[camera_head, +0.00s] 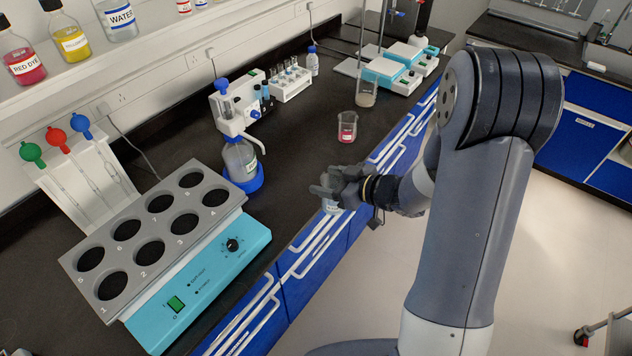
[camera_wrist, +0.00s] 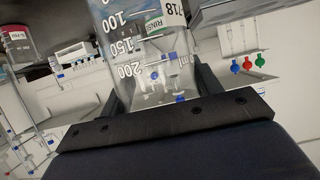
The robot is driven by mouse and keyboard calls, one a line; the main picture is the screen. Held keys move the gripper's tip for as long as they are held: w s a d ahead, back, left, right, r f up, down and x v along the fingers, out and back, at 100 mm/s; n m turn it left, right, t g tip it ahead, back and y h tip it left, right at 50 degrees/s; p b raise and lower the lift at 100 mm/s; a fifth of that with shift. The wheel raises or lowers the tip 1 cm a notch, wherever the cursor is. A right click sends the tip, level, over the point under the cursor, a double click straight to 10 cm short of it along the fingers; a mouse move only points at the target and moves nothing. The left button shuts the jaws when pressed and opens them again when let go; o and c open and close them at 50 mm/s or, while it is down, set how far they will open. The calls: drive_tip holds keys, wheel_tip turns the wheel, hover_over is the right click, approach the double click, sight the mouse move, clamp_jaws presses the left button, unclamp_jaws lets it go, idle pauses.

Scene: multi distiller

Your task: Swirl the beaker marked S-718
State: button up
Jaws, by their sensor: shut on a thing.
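My gripper (camera_head: 342,186) is shut on a clear glass beaker (camera_head: 331,207) at the front edge of the dark bench. In the wrist view the beaker (camera_wrist: 145,55) stands between the two fingers of my gripper (camera_wrist: 157,92). The letter before 718 is out of view. The beaker looks clear, and I cannot tell whether it holds liquid. My fingers hide much of it in the head view, and its height over the bench is unclear.
A beaker with red liquid (camera_head: 347,127) stands farther back on the bench. Hotplates (camera_head: 392,72) stand at the far end.

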drive_tip(key=w, duration=0.3)
drive_tip(key=shift+w+a, duration=0.25)
drive_tip(key=shift+w, duration=0.1)
drive_tip(key=s+a+b, duration=0.2)
drive_tip(key=a, duration=0.4)
drive_tip(key=d, duration=0.2)
drive_tip(key=s+d, duration=0.1)
drive_tip(key=d, duration=0.1)
drive_tip(key=s+d, duration=0.1)
drive_tip(key=d, duration=0.1)
drive_tip(key=shift+s+r, duration=0.1)
drive_tip(key=w, duration=0.3)
drive_tip(key=shift+w+d, duration=0.15)
drive_tip(key=shift+d, duration=0.2)
drive_tip(key=shift+w+a+b, duration=0.25)
drive_tip(key=shift+a+b, duration=0.25)
drive_tip(key=shift+a, duration=0.75)
drive_tip(key=shift+w+a+b, duration=0.25)
drive_tip(key=shift+a+b, duration=0.2)
drive_tip(key=shift+a, duration=0.8)
